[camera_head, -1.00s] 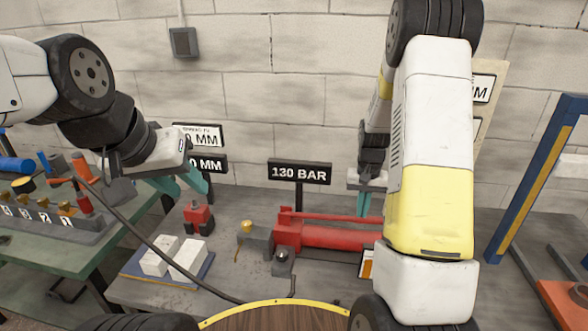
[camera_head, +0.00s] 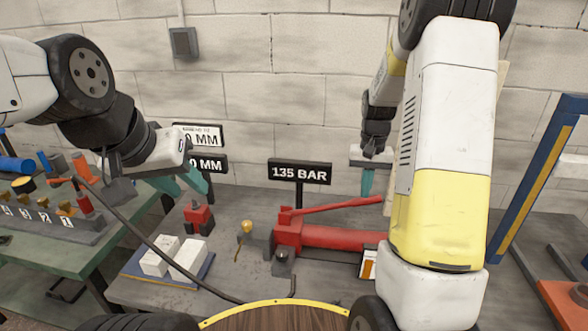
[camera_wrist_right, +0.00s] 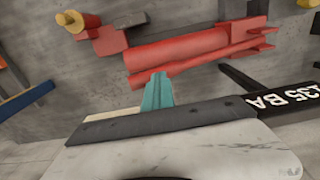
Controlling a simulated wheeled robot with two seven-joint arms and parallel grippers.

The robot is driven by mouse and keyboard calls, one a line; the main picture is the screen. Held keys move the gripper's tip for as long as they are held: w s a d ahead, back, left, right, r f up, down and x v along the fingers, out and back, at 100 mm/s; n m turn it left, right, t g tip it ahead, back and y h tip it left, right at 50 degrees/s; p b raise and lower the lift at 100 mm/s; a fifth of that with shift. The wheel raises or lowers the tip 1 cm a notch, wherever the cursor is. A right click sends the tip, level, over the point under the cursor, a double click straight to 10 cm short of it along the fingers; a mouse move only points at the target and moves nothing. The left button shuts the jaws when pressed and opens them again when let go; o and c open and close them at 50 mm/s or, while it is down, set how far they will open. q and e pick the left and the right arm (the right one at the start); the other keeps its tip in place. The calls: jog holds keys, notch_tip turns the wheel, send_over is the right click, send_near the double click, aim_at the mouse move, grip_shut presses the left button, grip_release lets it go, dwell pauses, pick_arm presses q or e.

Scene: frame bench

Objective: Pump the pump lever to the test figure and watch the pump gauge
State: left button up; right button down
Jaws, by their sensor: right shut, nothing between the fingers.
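The red hand pump (camera_head: 335,237) lies on the grey bench. Its red pump lever (camera_head: 340,207) slants up to the right, its far end near my right arm. The lever also shows in the right wrist view (camera_wrist_right: 225,47). The black pump gauge sign (camera_head: 300,172) stands on a post behind the pump and reads 135 BAR. My right gripper (camera_head: 367,183) is shut and empty, its teal fingers pointing down at the lever; in the right wrist view the fingertips (camera_wrist_right: 158,78) overlap the lever's edge. I cannot tell whether they touch. My left gripper (camera_head: 183,182) is open and empty, left of the pump.
A small red block (camera_head: 199,218) and a blue tray (camera_head: 135,268) with white blocks lie left of the pump. A dark hose crosses the bench front. A blue frame (camera_head: 540,180) stands at the right. A green table (camera_head: 95,250) is at the left.

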dwell(0.8)
jog(key=shift+r, duration=2.5)
jog(key=shift+r, duration=0.1)
jog(key=s+a+r+n+t+y, duration=0.1)
jog(key=s+a+r+t, duration=0.2)
jog(key=s+a+r, duration=0.55)
jog(key=s+a+r+n+t, duration=0.1)
jog(key=s+a+r, duration=0.1)
jog(key=s, duration=0.4)
jog(key=s+a+r+n+t+y, duration=0.1)
jog(key=s+a+r+t, duration=0.1)
jog(key=s, duration=0.5)
jog(key=shift+s+r, duration=0.3)
jog(key=shift+r, duration=0.3)
dwell(1.9)
